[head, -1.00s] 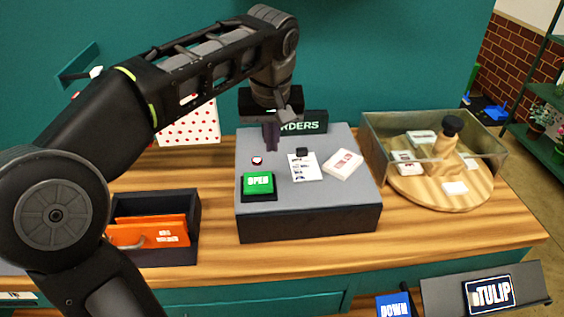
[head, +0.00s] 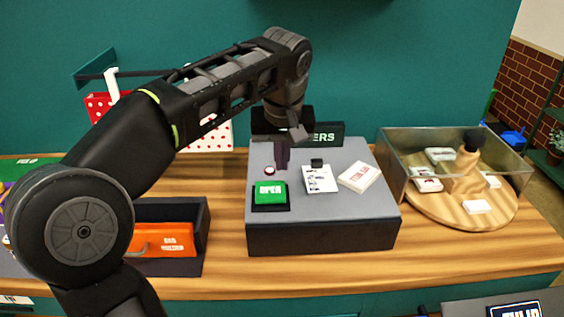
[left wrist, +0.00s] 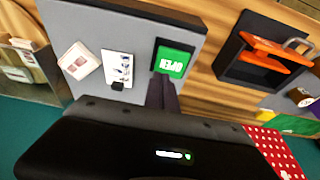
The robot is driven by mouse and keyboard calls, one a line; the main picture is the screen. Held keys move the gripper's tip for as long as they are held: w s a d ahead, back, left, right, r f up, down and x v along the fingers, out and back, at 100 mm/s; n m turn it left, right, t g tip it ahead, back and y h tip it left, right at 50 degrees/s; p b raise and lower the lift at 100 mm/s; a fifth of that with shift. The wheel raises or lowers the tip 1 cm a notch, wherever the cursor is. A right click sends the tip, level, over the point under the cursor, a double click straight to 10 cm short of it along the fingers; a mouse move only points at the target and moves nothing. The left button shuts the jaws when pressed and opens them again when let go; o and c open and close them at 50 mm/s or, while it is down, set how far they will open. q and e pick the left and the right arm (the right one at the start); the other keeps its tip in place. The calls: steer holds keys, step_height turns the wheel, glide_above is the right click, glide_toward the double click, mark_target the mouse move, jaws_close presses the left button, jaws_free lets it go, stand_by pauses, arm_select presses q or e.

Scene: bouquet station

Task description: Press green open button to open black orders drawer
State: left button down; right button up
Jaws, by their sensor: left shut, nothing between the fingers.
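The green OPEN button (head: 269,193) sits on a black base at the front left of the grey top of the black orders drawer unit (head: 325,237). The drawer front looks flush and shut. Behind it stands the ORDERS sign (head: 327,134), partly hidden by my arm. My left gripper (head: 282,165) is shut and empty, pointing down above the grey top, behind the button. In the left wrist view the button (left wrist: 173,62) lies just beyond the closed fingertips (left wrist: 162,84); I cannot tell the height between them. My right gripper is not in view.
A printed card (head: 320,180) and a white box (head: 360,177) lie on the grey top beside the button. A dark tray with an orange divider (head: 165,238) stands left. A clear-walled bin with a round wooden turntable (head: 452,216) stands right.

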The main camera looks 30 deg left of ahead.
mark_target(281, 193)
arm_select(q)
steer(key=x, duration=0.6)
steer(key=shift+s+d+f+p, duration=0.15)
steer(key=shift+s+p, duration=0.1)
steer(key=shift+p, duration=0.15)
steer(key=shift+f, duration=0.8)
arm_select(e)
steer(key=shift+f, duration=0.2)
